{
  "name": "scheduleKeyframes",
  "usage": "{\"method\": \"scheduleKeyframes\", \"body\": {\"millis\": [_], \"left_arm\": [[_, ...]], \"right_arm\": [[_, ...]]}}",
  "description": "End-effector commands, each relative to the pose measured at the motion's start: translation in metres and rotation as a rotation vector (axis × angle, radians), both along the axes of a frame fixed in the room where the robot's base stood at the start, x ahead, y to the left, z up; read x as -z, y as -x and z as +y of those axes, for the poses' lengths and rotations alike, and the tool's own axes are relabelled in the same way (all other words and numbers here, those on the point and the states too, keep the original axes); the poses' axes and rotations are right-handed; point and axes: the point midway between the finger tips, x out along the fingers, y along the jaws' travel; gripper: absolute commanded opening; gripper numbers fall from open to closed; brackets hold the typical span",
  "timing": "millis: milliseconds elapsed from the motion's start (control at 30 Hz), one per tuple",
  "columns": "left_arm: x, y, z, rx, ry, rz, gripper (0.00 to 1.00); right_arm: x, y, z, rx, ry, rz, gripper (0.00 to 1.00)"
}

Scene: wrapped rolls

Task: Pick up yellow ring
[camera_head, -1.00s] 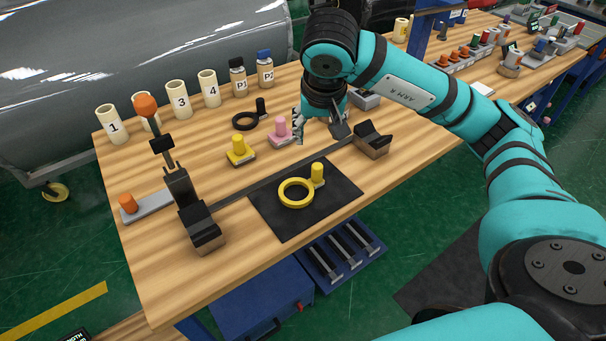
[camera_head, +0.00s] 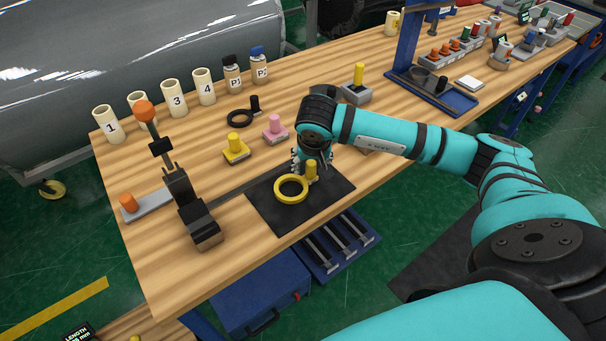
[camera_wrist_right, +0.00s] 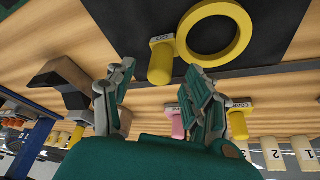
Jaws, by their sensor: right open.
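The yellow ring (camera_head: 290,200) lies flat on a black mat (camera_head: 270,222) near the front edge of the table. A yellow upright handle (camera_head: 311,171) stands beside it at its right. In the right wrist view the ring (camera_wrist_right: 216,61) is at the top, with the yellow handle (camera_wrist_right: 160,63) to its left. My right gripper (camera_head: 308,164) is just behind the handle and ring in the head view, partly hidden by its own wrist. In the right wrist view the gripper (camera_wrist_right: 158,72) is open and empty, with the handle lying between its finger directions. My left gripper is out of view.
A black clamp-like stand (camera_head: 203,228) is left of the mat. A blue stand (camera_head: 450,97) is at the back right.

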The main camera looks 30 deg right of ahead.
Motion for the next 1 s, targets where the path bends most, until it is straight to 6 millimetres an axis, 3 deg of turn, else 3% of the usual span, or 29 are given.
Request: {"method": "scheduleKeyframes", "body": {"millis": [200,433,833,1000], "left_arm": [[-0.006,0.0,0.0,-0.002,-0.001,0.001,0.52],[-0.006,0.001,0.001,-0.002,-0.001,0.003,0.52],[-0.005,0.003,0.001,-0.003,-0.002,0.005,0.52],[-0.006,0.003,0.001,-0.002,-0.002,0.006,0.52]], "right_arm": [[0.019,-0.007,-0.004,0.001,-0.001,-0.001,0.53],[0.02,-0.008,-0.004,0.001,-0.001,-0.002,0.52],[0.019,-0.008,-0.004,0.001,-0.001,-0.002,0.0],[0.019,-0.008,-0.004,0.001,0.0,-0.003,0.0]]}}
